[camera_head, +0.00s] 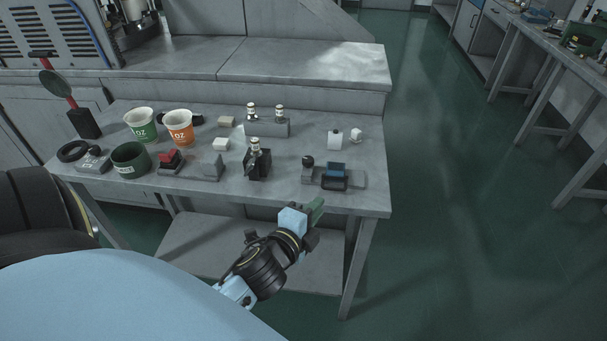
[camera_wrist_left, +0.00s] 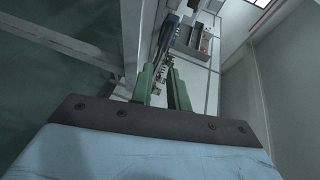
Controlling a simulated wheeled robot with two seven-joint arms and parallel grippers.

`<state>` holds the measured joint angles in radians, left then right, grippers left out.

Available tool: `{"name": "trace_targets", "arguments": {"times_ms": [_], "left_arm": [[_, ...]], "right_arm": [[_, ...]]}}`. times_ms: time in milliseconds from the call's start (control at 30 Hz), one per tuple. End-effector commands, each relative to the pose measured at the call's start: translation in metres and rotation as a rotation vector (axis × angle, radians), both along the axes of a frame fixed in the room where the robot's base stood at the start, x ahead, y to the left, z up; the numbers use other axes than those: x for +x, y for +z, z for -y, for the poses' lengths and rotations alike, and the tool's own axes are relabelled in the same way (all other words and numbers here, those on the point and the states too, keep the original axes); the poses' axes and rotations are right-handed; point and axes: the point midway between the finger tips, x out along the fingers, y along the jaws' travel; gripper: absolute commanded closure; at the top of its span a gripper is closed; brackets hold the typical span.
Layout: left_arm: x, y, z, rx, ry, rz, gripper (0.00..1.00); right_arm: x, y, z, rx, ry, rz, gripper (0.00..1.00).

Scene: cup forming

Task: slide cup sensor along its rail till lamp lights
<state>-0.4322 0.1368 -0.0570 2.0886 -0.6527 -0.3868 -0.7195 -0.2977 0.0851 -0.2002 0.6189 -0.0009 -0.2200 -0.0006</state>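A dark block with a blue top (camera_head: 335,176) sits on a grey base near the front right of the table; it looks like the cup sensor on its rail. Beside it on the left is a small grey block with a dark round top (camera_head: 308,162), possibly the lamp; no light shows on it. My left gripper (camera_head: 316,208), with green fingers, is by the table's front edge, below and in front of the sensor, apart from it. In the left wrist view its fingers (camera_wrist_left: 163,88) stand apart with nothing clearly between them. My right gripper is out of view.
A green cup (camera_head: 140,124) and an orange cup (camera_head: 179,127) stand at the left of the table (camera_head: 375,205). A black stand with a small bottle (camera_head: 257,164) is left of the sensor. A white roll (camera_head: 335,139) lies behind it. The table's right end is clear.

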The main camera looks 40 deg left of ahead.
Motion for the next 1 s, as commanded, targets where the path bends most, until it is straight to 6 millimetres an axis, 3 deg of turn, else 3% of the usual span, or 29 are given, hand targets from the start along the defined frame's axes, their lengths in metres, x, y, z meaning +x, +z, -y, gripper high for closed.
{"name": "trace_targets", "arguments": {"times_ms": [100, 333, 1000], "left_arm": [[-0.023, 0.004, 0.003, -0.002, 0.001, -0.002, 0.83], [-0.046, 0.009, 0.007, -0.001, 0.001, -0.001, 0.83], [-0.050, 0.010, 0.008, 0.000, 0.000, -0.001, 0.83]], "right_arm": [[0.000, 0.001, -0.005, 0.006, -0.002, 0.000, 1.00], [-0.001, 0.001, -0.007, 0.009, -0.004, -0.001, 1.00], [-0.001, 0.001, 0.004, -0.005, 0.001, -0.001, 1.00]]}}
